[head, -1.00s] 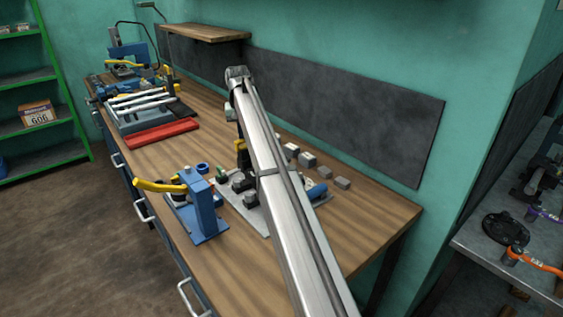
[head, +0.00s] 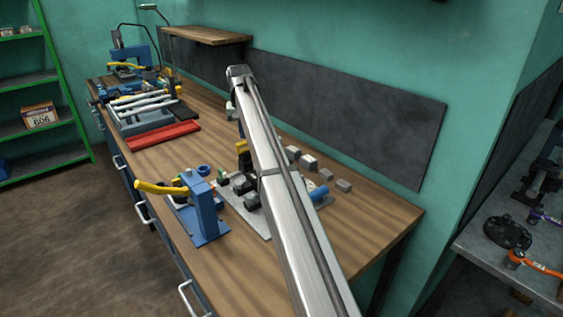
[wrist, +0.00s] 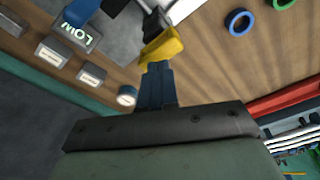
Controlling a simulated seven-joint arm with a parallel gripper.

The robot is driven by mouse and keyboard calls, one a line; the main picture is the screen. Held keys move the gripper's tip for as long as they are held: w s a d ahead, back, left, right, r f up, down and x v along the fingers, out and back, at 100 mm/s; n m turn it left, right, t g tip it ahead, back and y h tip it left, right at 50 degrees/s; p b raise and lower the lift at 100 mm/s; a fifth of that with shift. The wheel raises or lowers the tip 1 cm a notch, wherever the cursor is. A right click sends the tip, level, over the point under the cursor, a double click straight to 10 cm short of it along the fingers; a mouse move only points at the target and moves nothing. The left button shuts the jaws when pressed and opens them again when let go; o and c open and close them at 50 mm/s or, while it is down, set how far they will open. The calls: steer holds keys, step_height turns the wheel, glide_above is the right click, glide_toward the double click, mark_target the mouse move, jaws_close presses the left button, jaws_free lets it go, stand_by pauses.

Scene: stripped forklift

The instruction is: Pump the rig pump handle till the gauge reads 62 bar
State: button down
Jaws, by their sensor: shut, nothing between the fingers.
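In the wrist view, my gripper (wrist: 155,70) is shut, its dark blue fingers together. Its tips are right at a yellow grip (wrist: 163,46) on a dark lever, apparently the rig pump handle; I cannot tell whether they touch. In the head view, a yellow upright grip (head: 243,149) shows beside my silver arm, above the grey rig plate (head: 252,222). My gripper is hidden there behind the arm. No readable gauge face shows; a small round white-faced part (wrist: 127,95) in the wrist view is too small to identify.
A blue press-like device (head: 205,210) with a yellow lever (head: 160,187) stands left of the rig on the wooden bench. Several grey blocks (head: 307,162) lie behind the rig. A red tray (head: 163,134) lies further left. The bench front right is clear.

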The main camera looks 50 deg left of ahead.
steer(key=shift+f, duration=0.2)
steer(key=shift+f, duration=0.8)
steer(key=shift+r, duration=1.05)
stand_by(0.8)
steer(key=shift+f, duration=0.15)
stand_by(0.9)
